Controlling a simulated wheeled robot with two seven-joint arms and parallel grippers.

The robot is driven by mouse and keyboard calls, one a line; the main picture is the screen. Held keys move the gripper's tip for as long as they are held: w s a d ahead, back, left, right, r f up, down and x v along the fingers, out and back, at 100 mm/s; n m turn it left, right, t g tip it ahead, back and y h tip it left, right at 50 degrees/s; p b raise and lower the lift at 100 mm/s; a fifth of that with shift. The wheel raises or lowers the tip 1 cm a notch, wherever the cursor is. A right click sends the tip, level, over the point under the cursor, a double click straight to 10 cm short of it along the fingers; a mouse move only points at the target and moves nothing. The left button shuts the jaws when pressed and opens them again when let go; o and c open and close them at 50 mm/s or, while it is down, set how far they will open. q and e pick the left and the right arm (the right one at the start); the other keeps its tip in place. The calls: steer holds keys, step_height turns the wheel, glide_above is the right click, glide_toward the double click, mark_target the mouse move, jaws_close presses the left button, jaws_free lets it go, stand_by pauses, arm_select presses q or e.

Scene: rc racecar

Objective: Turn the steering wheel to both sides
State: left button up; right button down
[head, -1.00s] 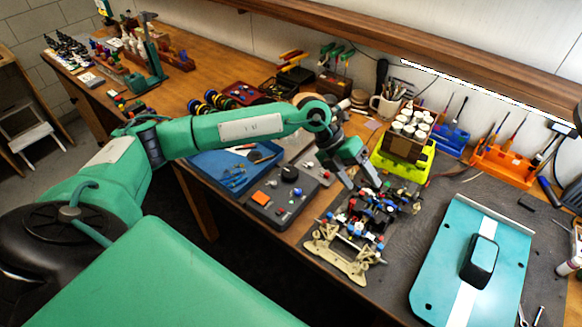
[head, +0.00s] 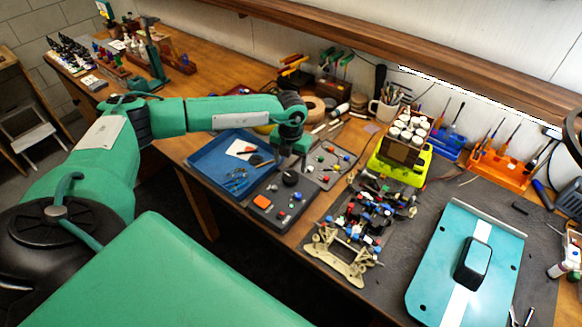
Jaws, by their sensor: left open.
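A dark grey control box (head: 268,210) lies near the bench's front edge, with an orange button, small coloured parts and a round black knob (head: 290,178) that looks like the steering wheel. My left gripper (head: 291,162) is open and points down just above and behind the knob. Whether its fingers touch the knob I cannot tell. The bare racecar chassis (head: 340,262), with beige front plate and coloured parts, lies to the right of the box. My right gripper is not in view.
A blue tray (head: 205,160) with tools lies left of the box. A grey panel (head: 335,158) with small coloured parts lies behind it. A teal car body (head: 435,275) with a white stripe lies on the mat at right. A yellow-green holder (head: 382,160) stands behind the chassis.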

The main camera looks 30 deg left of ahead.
mark_target(291, 175)
arm_select(q)
steer(key=shift+f+p, duration=0.7)
steer(key=shift+f, duration=1.85)
steer(key=c, duration=1)
